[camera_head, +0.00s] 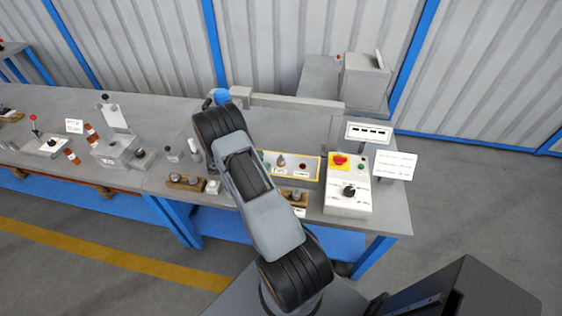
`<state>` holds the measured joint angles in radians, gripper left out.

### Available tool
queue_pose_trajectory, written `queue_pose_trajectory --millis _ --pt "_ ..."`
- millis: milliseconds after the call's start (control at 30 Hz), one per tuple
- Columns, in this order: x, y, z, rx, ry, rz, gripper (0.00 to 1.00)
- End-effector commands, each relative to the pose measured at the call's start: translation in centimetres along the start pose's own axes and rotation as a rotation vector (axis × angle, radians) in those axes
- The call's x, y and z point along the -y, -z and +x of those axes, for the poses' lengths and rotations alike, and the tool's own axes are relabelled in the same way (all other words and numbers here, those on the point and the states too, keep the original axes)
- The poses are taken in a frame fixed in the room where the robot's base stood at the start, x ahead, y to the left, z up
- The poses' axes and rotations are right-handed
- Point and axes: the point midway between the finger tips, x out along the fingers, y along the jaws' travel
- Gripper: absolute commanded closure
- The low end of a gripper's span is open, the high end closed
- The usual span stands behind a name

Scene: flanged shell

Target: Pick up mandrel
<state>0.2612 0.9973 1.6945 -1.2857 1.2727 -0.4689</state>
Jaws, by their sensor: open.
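I cannot tell for sure which piece is the mandrel. Small grey cylindrical pieces (175,178) stand in a wooden holder (186,184) near the front edge of the grey bench. A pale round piece (212,187) sits just right of it. A second wooden holder (294,195) with small round pieces is partly hidden right of my arm. A small metal piece (281,160) stands on a yellow-edged panel (311,168). My arm reaches up over the bench and covers part of it. My gripper does not show, so its place relative to these pieces is hidden.
A control box (347,200) with a red button (340,160) and black knob stands at the bench's right end, beside a white sign (394,165). A grey fixture (115,150) and a red-knobbed lever (34,118) are at left. A grey rail (290,102) runs along the back.

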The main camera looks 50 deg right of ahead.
Motion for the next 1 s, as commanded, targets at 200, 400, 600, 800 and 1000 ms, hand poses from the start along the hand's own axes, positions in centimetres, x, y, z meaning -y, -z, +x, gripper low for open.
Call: queue_pose_trajectory --millis 200,400,600,800,1000 --pt "0.0 0.0 1.6 -0.001 0.0 0.0 0.38" --pt "0.2 -0.4 3.4 -0.001 0.004 0.0 0.38" --pt "0.2 -0.3 5.9 -0.001 0.002 0.0 0.38" --pt "0.1 -0.1 6.8 -0.002 0.001 0.001 0.38" --pt "0.1 -0.1 6.8 -0.002 0.0 0.001 0.4"
